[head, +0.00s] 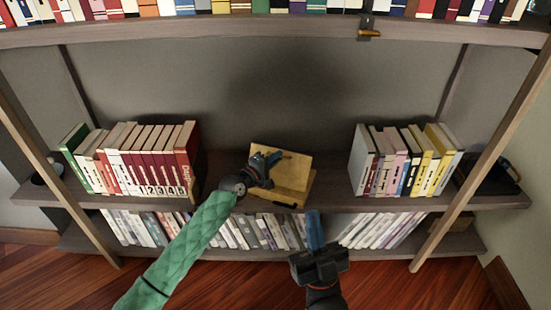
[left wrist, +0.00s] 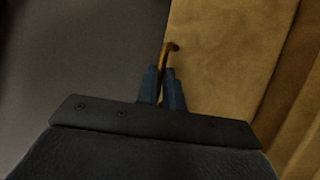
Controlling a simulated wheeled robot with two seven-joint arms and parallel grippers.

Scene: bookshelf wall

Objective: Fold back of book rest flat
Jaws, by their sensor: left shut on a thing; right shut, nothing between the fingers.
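The tan wooden book rest (head: 298,170) stands in the middle of the shelf in the head view, its back panel raised and leaning. Its panel also fills the right of the left wrist view (left wrist: 225,60). My left gripper (head: 274,157) is in front of the panel's upper left part. In the left wrist view my left gripper (left wrist: 164,78) is shut on a thin brown hooked piece (left wrist: 168,50) beside the panel's edge; how it joins the rest is unclear. The gripper hides part of the panel. My right gripper (head: 314,225) is shut and empty, below and in front of the shelf edge.
Rows of books stand left (head: 135,158) and right (head: 405,160) of the rest on the same shelf (head: 225,200), with free room on both sides. A small dark item (head: 285,205) lies at the front edge. More books fill the shelves below and above.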

